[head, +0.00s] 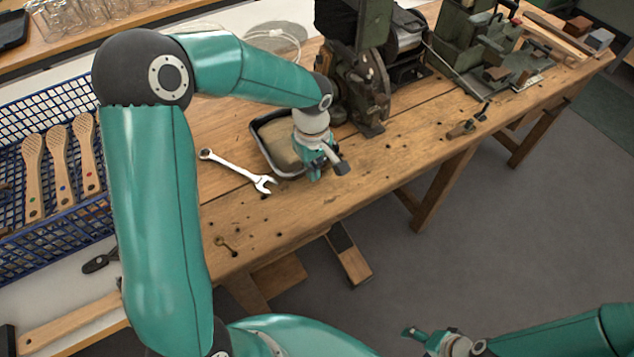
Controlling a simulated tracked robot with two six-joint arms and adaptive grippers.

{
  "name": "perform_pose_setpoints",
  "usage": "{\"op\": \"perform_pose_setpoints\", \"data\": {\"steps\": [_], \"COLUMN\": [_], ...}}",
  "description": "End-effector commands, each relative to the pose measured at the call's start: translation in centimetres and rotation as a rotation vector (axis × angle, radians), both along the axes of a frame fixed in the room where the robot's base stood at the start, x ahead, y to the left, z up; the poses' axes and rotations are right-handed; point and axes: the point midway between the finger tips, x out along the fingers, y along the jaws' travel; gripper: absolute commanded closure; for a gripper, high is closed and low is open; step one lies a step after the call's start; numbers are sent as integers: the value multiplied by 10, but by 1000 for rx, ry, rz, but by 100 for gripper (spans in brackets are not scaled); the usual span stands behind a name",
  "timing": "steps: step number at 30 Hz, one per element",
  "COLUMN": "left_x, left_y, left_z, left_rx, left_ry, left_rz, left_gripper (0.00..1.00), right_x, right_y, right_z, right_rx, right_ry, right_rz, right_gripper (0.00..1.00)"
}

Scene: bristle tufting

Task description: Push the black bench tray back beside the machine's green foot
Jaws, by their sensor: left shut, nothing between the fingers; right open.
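The black bench tray (263,150) lies on the wooden workbench, with a tan, sand-like filling inside. The machine (358,70) stands to its right, and the machine's green foot (370,129) rests on the bench. My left gripper (328,170) is shut and empty at the tray's right front side, between the tray and the bench's front edge. It hides the tray's right part, and I cannot tell whether it touches the tray. My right gripper (424,336) is open and empty, low over the floor at the bottom of the view.
A wrench (238,171) lies just left of the tray, close to its front corner. A small brass-coloured piece (226,246) lies nearer the front edge. A blue wire basket (50,165) with wooden brushes stands at left. Another green machine (470,45) stands farther right.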

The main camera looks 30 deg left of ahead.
Motion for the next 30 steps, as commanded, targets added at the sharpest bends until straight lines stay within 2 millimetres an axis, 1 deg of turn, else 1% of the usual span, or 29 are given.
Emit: {"op": "perform_pose_setpoints", "data": {"steps": [1,5,9,13,15,18,30], "left_x": [5,17,32,38,39,40,40], "left_y": [11,38,72,95,101,104,99], "left_z": [-1,-1,0,0,0,0,-1], "left_rx": [0,1,1,0,0,0,0], "left_ry": [-2,-1,0,0,0,0,0], "left_rz": [5,3,2,-1,-4,-7,-9], "left_gripper": [100,100,100,100,100,100,100], "right_x": [0,0,0,0,0,0,0], "right_y": [0,0,0,0,0,0,0], "right_z": [-2,-2,0,1,1,1,-1], "right_rx": [0,0,0,0,0,0,0], "right_ry": [0,0,0,0,0,0,0], "right_rz": [-1,-1,-1,-1,-1,-1,-1], "right_gripper": [32,32,32,32,32,32,32]}}
